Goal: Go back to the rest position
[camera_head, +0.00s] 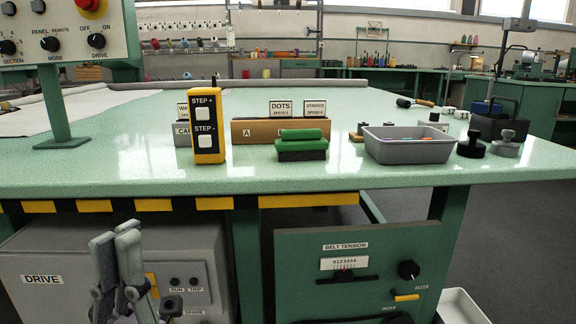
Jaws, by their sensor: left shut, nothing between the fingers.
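My left gripper (116,240) is low at the left of the head view, its grey fingers pointing up and closed with nothing between them. It is in front of the green table (350,98) and below its top edge, with the grey drive box (45,262) behind it. It touches nothing that I can make out. My right gripper is not in view.
A yellow step pendant (207,122), a green stamp-like block (302,145), a grey tray (408,145) and dark knobs stand along the table's front. The control panel (62,32) is at upper left, the belt tension panel (345,285) below. Floor shows at right.

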